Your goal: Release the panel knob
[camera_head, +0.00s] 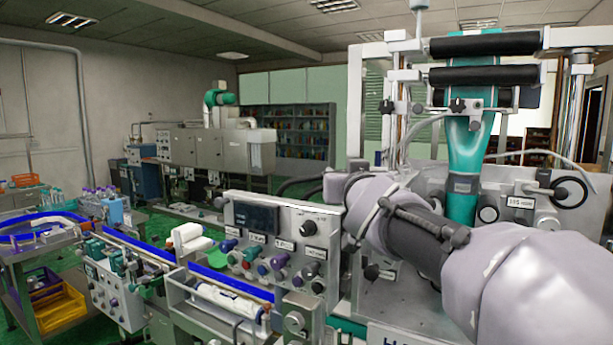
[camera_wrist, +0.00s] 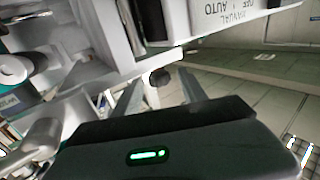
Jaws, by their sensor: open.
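In the wrist view a round black knob (camera_wrist: 160,77) shows between the two fingertips of my gripper (camera_wrist: 161,76). The fingers stand apart, one on each side of it, with a visible gap on both sides. My gripper is open and no finger is seen pressing on the knob. In the head view the control panel (camera_head: 262,212) has a black knob (camera_head: 308,227) at its upper right, beside a dark screen. I cannot tell whether this is the same knob. My arm reaches in from the right, and its fingers are not clear there.
A white plate marked MANUAL, OFF and AUTO (camera_wrist: 222,12) lies close above in the wrist view. Several coloured knobs sit lower on the panel. A conveyor (camera_head: 140,246) runs left. A tall machine with black rollers (camera_head: 485,45) stands behind my arm.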

